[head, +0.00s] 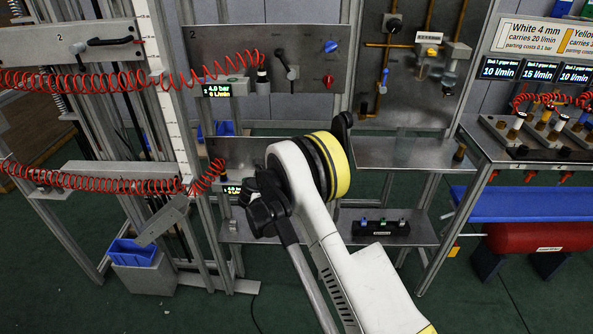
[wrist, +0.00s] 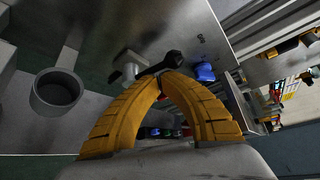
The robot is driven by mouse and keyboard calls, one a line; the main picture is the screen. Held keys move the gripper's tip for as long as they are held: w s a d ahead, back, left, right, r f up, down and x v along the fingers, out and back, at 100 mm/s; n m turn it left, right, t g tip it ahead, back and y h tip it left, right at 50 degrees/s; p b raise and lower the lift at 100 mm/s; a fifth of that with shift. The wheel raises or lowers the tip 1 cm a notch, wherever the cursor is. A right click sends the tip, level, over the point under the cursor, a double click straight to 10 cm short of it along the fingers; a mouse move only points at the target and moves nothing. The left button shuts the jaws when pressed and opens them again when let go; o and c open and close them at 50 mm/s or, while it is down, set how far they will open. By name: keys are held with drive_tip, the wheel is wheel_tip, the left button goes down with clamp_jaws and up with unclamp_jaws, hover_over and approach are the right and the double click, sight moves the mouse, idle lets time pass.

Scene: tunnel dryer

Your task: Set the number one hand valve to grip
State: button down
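In the wrist view, a hand valve with a black lever (wrist: 160,68) on a pale grey body (wrist: 129,66) sits on a grey metal panel. I cannot read its number. My gripper (wrist: 164,80) has two yellow curved fingers whose tips are together right by the lever. I cannot tell whether the tips touch it. In the head view, my arm hides the gripper and much of the lower panel (head: 242,150). A lever valve (head: 287,66) shows on the upper panel (head: 225,52), marked 2. Another black lever (head: 109,41) is on the left panel, also marked 2.
A grey cup-like cylinder (wrist: 57,92) stands left of the fingers, and a blue knob (wrist: 204,72) is to their right. In the head view, red coiled hoses (head: 110,80) cross the left side.

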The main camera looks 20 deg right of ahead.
drive_tip(key=shift+r, duration=0.1)
idle(0.6)
drive_tip(key=shift+r+p, duration=0.3)
drive_tip(key=shift+r, duration=0.4)
drive_tip(key=shift+s+a, duration=0.1)
